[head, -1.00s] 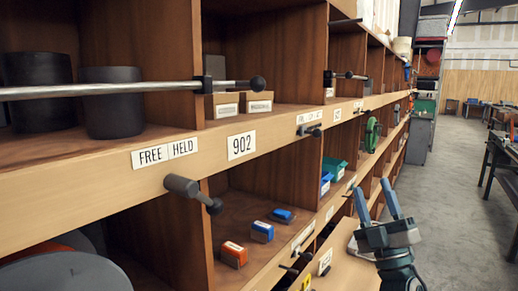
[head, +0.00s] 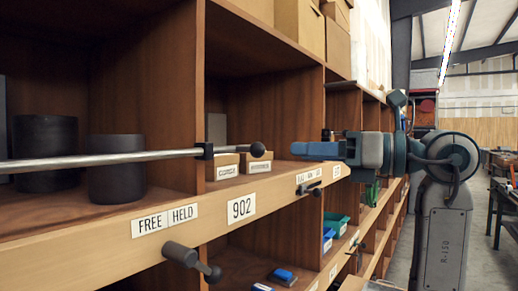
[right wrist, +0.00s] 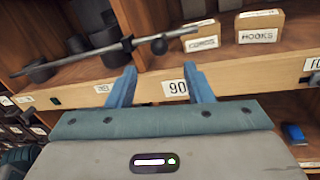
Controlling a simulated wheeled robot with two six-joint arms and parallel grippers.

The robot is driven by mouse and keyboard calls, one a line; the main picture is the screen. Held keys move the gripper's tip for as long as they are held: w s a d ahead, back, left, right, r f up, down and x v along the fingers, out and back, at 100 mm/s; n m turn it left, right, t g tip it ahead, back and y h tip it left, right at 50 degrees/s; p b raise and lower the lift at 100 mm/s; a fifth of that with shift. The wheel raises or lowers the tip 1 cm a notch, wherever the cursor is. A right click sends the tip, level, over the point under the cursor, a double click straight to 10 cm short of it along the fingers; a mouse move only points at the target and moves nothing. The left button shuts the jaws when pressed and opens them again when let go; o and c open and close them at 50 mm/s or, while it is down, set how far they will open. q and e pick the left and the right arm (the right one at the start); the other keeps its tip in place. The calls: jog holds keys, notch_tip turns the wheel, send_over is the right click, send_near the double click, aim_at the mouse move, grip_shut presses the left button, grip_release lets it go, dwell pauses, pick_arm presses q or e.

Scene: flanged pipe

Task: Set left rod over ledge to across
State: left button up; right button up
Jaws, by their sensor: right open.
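The long metal rod (head: 110,159) runs along the front of the shelf, above the wooden ledge (head: 90,230). My left gripper is out of view.
A FREE/HELD label (head: 165,220) and a 902 label (head: 241,207) are on the ledge. A grey knobbed lever (head: 190,258) sticks out below. Small cardboard boxes (head: 222,167) and dark cylinders (head: 117,168) stand in the compartments behind the rod. The aisle is at the right.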

aim_at(259, 151)
jog(key=shift+p+x, duration=1.8)
jog(key=shift+x, duration=3.2)
jog(key=shift+s, duration=0.1)
jog(key=shift+d, duration=0.1)
grip_shut()
